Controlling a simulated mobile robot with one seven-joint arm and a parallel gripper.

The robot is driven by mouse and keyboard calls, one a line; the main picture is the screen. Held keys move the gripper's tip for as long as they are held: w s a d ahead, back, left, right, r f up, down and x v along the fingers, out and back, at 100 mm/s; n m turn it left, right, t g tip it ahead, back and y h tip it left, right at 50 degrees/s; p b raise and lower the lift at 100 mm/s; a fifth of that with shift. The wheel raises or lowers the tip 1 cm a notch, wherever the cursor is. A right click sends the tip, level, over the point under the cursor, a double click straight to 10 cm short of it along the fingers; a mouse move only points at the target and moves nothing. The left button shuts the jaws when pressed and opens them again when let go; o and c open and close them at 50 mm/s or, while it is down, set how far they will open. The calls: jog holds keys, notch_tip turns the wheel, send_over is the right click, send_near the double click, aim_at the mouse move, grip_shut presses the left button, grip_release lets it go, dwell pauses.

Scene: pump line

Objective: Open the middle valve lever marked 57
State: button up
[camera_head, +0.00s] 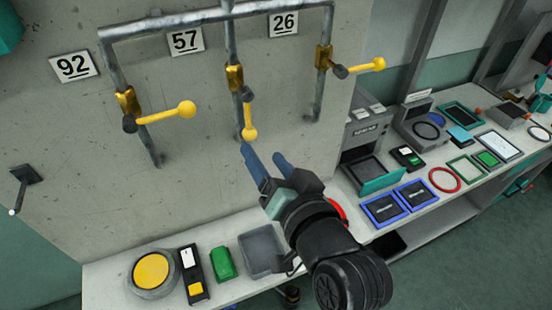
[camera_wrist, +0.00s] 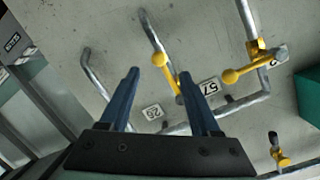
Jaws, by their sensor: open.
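In the head view, the middle valve lever (camera_head: 249,120) is yellow with a ball end and hangs down, roughly along its pipe. Its brass valve body (camera_head: 235,78) sits beside the plate marked 57 (camera_head: 185,41). My gripper (camera_head: 262,156) is open and empty, with its blue fingertips just below and right of the lever's ball in the picture. In the wrist view, a yellow lever, apparently the middle one (camera_wrist: 161,61), shows between the fingers of my gripper (camera_wrist: 160,74). Contact cannot be told. The plate 57 also shows there (camera_wrist: 209,87).
The lever by 92 (camera_head: 168,113) points right across its pipe; the right lever (camera_head: 362,68), by plate 26 (camera_head: 283,23), also points right. A bench (camera_head: 225,290) below carries a yellow button (camera_head: 151,271), a grey tray (camera_head: 262,250) and other items.

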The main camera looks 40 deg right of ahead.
jog(key=shift+b+v, duration=0.4)
jog(key=shift+v, duration=1.55)
jog(key=w+a+r+n+t+b, duration=0.1)
jog(key=w+a+r+n+t, duration=0.2)
jog(key=r, duration=0.6)
jog(key=w+a+r+n+t, duration=0.25)
jog(key=a+r, duration=0.35)
jog(key=r, duration=0.3)
jog(key=s+a+r+n+t+y, duration=0.1)
jog(key=s+a+r+n+t, duration=0.1)
jog(key=a+r, duration=0.3)
jog(key=s+a+r+n+t+y, duration=0.2)
jog(key=a+r+t, duration=0.2)
jog(key=r, duration=0.8)
jog(key=shift+s+a+y+b, duration=0.3)
jog(key=shift+s+a+b, duration=0.1)
jog(key=shift+a, duration=0.45)
jog(key=shift+t, duration=0.25)
